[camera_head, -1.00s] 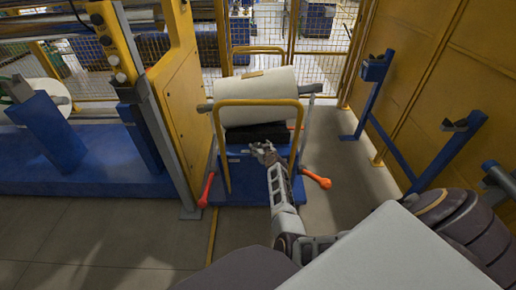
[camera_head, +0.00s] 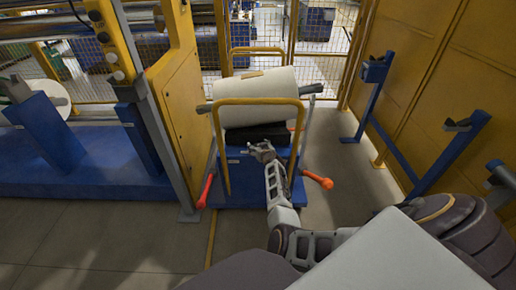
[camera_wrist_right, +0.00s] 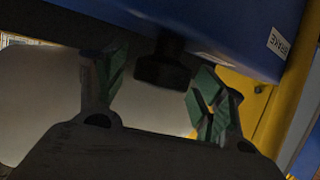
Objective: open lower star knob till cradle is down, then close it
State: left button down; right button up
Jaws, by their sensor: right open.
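A white film roll (camera_head: 262,90) on a grey shaft rests on the black cradle (camera_head: 270,131) of a blue cart (camera_head: 240,185). My right gripper (camera_head: 259,149) is at the front of the cart, just below the cradle, with its fingers apart. In the right wrist view a dark knob (camera_wrist_right: 163,66) sticks out below the blue cart body (camera_wrist_right: 220,25). It lies between the two green-padded fingers, with visible room on both sides. The knob's star shape is too dark to make out. In the head view the gripper hides it. My left gripper is not in view.
A yellow hoop handle (camera_head: 257,101) stands in front of the roll. Red-orange handles stick out low at the cart's left (camera_head: 206,191) and right (camera_head: 318,180). A yellow machine post (camera_head: 180,105) is close on the left. Floor is free to the right.

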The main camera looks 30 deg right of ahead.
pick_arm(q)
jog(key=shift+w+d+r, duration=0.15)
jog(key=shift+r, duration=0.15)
pick_arm(e)
jog(key=shift+w, duration=0.15)
jog(key=c, duration=1)
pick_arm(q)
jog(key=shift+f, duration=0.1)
